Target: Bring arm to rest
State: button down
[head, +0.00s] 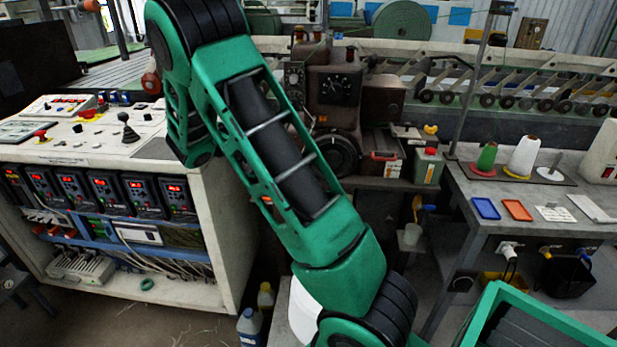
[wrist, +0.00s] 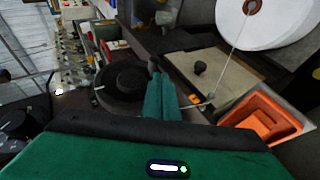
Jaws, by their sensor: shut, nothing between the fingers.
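My gripper (wrist: 154,68) shows in the wrist view as two green fingers side by side, closed together with nothing between them. The fingertips point toward a dark round part (wrist: 124,82) of a machine; I cannot tell how far off it is. In the head view my green and black arm (head: 270,130) crosses the middle of the picture, folded at a joint near the top. My gripper cannot be made out in the head view.
A control cabinet (head: 225,235) stands at left, its top carrying a joystick (head: 128,130). A grey workbench (head: 530,182) with thread cones stands at right. Bottles (head: 249,328) stand on the floor. The wrist view shows a large white roll (wrist: 285,22) and an orange bin (wrist: 262,115).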

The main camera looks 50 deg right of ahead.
jog(key=v, duration=0.4)
jog(key=shift+w+a+r, duration=0.15)
jog(key=shift+a+r, duration=0.05)
jog(key=shift+a, duration=0.05)
jog(key=s+r+t+y, duration=0.2)
jog(key=s+y, duration=0.4)
jog(key=s, duration=0.6)
jog(key=s+a+n+t+y, duration=0.1)
jog(key=s+a+t+y, duration=0.2)
jog(key=s+a, duration=0.8)
jog(key=s+y, duration=0.1)
jog(key=s, duration=0.2)
jog(key=shift+s+a+r+n, duration=0.2)
jog(key=shift+r+n, duration=0.1)
jog(key=shift+s, duration=0.1)
